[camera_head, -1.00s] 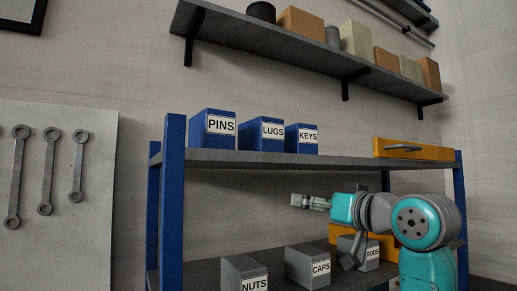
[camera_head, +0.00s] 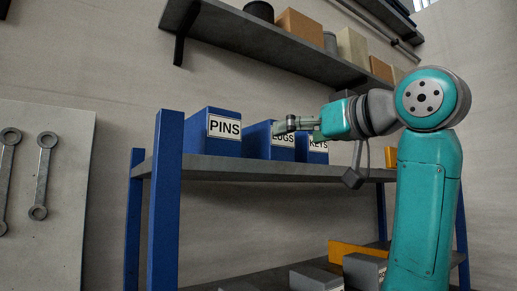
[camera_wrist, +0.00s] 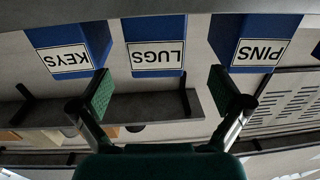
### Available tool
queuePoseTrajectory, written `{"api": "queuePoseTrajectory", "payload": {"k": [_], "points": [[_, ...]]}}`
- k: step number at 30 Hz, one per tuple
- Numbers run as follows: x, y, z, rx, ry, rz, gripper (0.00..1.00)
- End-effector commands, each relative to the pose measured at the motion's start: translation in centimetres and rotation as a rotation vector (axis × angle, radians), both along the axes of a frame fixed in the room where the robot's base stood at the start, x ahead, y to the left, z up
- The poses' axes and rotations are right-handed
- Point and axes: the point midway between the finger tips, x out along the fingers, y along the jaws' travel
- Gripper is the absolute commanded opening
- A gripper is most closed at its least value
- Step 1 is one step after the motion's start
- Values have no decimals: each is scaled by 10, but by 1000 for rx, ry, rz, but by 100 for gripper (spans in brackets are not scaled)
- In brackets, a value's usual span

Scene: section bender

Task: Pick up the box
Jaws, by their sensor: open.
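Three blue labelled boxes stand in a row on the rack's upper shelf (camera_head: 215,169): the PINS box (camera_head: 198,133), the LUGS box (camera_head: 256,140) and the KEYS box (camera_head: 318,157). My gripper (camera_head: 281,126) is in front of the LUGS box in the head view and hides part of its label. In the wrist view, which is upside down, my gripper (camera_wrist: 164,92) has its green-padded fingers spread wide with nothing between them. The LUGS box (camera_wrist: 154,30) lies ahead between the fingers, with the KEYS box (camera_wrist: 90,36) and the PINS box (camera_wrist: 240,32) on either side.
Grey boxes (camera_head: 315,279) and an orange item (camera_head: 355,252) are on the lower shelf. A wall shelf (camera_head: 260,38) with several blocks and cans hangs above the rack. A blue post (camera_head: 165,200) stands at the rack's left front. Wrenches (camera_head: 42,175) hang on a panel at left.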

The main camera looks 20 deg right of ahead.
Motion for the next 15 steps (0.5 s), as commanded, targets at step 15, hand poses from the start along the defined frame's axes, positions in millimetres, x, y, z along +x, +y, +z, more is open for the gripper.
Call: {"api": "queuePoseTrajectory", "payload": {"k": [15], "points": [[52,19,-1,1,3,1,100]]}}
